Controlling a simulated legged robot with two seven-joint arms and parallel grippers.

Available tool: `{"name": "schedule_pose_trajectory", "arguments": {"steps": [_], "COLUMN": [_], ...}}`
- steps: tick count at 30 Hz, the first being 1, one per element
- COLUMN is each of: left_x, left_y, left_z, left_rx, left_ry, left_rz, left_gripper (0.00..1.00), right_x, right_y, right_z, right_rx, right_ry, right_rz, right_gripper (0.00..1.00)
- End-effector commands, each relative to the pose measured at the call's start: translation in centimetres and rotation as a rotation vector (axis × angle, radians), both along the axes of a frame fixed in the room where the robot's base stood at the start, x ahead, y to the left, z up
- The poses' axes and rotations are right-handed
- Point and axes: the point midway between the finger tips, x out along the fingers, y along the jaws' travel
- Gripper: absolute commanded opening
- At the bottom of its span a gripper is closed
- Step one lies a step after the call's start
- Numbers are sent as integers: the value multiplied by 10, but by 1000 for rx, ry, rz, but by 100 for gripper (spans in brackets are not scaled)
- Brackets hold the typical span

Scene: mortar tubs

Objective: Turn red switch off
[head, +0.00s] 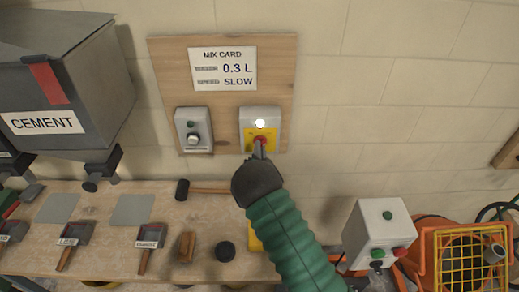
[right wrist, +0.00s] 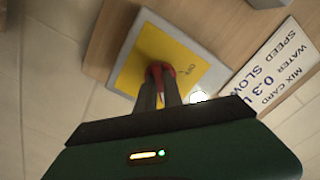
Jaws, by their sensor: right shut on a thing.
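The red switch (head: 261,140) sits on a yellow plate of a grey switch box (head: 246,115) on the wooden wall board. A round white lamp (head: 260,124) is lit above it. My right gripper (head: 259,150) reaches up to the box and is shut on the red switch. In the right wrist view the two fingers (right wrist: 160,88) hold the red switch (right wrist: 166,71) against the yellow plate (right wrist: 142,60). The fingers hide part of the switch, so its exact setting is hard to tell. My left gripper is not in view.
A grey box with a knob (head: 193,130) is left of the switch box, below the mix card (head: 223,68). A cement hopper (head: 60,85) hangs at left. The bench (head: 100,205) holds scoops and a hammer (head: 200,188). A control box (head: 370,230) stands at right.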

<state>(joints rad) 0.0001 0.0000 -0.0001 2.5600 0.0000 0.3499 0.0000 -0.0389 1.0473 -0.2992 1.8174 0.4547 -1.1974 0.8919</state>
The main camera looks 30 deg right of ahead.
Motion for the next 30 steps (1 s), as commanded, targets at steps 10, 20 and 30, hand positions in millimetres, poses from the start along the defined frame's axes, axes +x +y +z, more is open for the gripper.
{"name": "schedule_pose_trajectory", "arguments": {"steps": [10,20,30], "left_x": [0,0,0], "left_y": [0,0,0], "left_z": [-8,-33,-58], "left_rx": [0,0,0], "left_ry": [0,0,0], "left_rz": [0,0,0], "left_gripper": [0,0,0], "right_x": [-1,-1,-2], "right_y": [0,0,0], "right_z": [-4,-8,-8], "right_rx": [-43,-234,-509], "right_ry": [33,150,320], "right_rz": [0,0,2], "right_gripper": [0,0,0]}}
